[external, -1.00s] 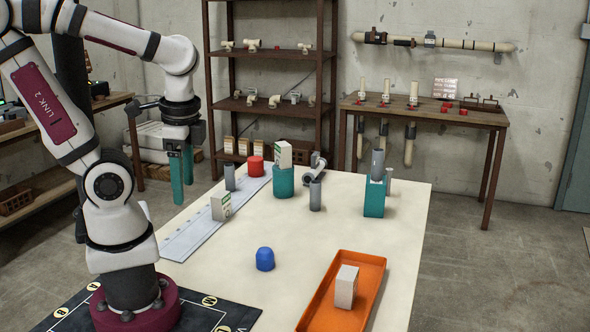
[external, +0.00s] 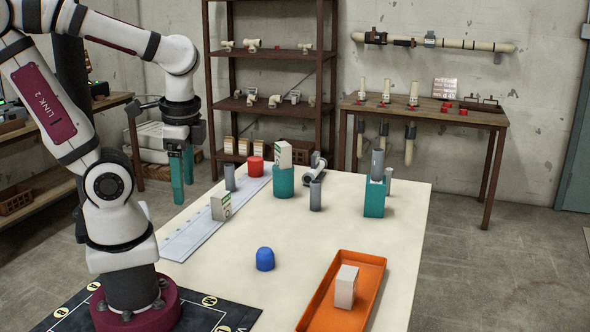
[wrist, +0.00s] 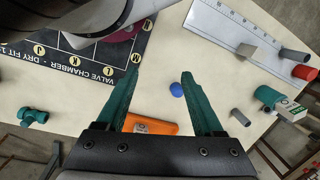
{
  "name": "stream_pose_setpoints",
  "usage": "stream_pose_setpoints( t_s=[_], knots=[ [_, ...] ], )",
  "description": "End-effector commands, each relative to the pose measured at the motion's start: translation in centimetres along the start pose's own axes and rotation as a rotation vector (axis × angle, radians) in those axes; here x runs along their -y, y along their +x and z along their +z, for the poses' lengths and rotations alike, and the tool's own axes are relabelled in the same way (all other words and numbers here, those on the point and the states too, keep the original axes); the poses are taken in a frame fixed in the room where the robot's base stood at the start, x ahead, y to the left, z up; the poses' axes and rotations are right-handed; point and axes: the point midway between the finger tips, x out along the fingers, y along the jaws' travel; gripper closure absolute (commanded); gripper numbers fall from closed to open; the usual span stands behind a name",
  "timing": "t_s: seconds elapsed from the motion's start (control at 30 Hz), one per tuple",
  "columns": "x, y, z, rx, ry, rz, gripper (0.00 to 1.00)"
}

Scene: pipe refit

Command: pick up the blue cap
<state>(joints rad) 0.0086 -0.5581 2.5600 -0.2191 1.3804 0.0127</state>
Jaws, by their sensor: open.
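The blue cap (external: 265,259) stands on the pale tabletop, left of the orange tray, with nothing touching it. It also shows in the wrist view (wrist: 177,90), far below and between my two fingers. My gripper (external: 182,204) has green fingers and hangs at the left of the table, well above and away from the cap. In the wrist view the fingers (wrist: 158,80) are spread apart with nothing between them.
The orange tray (external: 372,300) holds a white box (external: 346,287). The tabletop around the blue cap is clear.

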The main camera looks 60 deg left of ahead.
Motion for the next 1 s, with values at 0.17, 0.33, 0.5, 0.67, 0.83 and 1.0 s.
stream_pose_setpoints(
  t_s=[0.17,0.33,0.5,0.67,0.83,1.0],
  knots=[
    [0.0,0.0,0.0,0.000,0.000,0.000,0.14],
    [0.0,0.0,0.0,0.001,-0.002,0.001,0.14],
    [0.7,0.7,-1.0,0.108,-0.294,0.182,0.14],
    [4.5,4.1,-3.8,0.298,-0.958,0.604,0.14],
    [11.2,11.8,-4.0,0.457,-1.653,1.127,0.14],
    [15.1,18.3,-1.7,0.524,-2.048,1.526,0.14]
  ],
)
